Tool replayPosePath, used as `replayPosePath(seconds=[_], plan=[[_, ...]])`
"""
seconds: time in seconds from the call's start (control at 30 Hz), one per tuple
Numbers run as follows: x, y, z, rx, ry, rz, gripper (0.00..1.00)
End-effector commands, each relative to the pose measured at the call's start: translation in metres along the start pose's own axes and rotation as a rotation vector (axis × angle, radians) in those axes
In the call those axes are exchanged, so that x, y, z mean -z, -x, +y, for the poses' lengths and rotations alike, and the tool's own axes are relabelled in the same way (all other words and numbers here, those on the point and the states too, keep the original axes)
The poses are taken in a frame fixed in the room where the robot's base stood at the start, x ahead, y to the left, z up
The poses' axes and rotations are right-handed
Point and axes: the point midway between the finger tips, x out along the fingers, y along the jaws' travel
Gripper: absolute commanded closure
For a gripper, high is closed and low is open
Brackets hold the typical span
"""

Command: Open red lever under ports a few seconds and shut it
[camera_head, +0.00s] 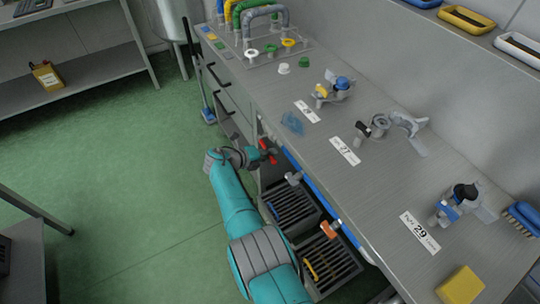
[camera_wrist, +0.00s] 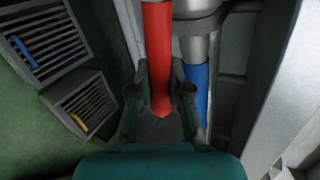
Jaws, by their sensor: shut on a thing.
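The red lever (camera_head: 266,148) sits under the front edge of the counter (camera_head: 350,190). My gripper (camera_head: 256,156) is at the lever, at the end of my teal arm. In the wrist view the red lever (camera_wrist: 158,50) runs down between the two fingers of my gripper (camera_wrist: 160,92), which is shut on it. A grey metal pipe (camera_wrist: 194,45) with a blue part (camera_wrist: 196,92) stands just right of the lever. How far the lever is turned, and any flow from it, I cannot tell.
Below the counter edge are a blue pipe (camera_head: 312,188), an orange-handled valve (camera_head: 331,229) and slatted grey trays (camera_head: 291,207). Valve fittings with labels, such as 27 (camera_head: 345,151) and 29 (camera_head: 420,233), stand on the counter.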

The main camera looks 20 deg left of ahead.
Motion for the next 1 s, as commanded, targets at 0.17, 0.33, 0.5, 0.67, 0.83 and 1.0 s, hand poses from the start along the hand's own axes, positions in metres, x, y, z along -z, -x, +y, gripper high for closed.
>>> replayPosePath(seconds=[0.17, 0.33, 0.5, 0.67, 0.83, 1.0], plan=[[-0.0008, 0.0000, -0.0012, 0.000, 0.006, 0.004, 1.00], [-0.0008, -0.0001, -0.0012, 0.000, 0.006, 0.004, 1.00], [-0.0008, -0.0002, -0.0013, 0.000, 0.006, 0.003, 0.80], [-0.0008, -0.0001, -0.0011, 0.000, 0.005, 0.003, 0.56], [-0.0007, 0.0001, -0.0008, 0.000, 0.006, 0.003, 0.56], [-0.0010, 0.0027, -0.0005, 0.001, 0.005, 0.003, 0.56]])
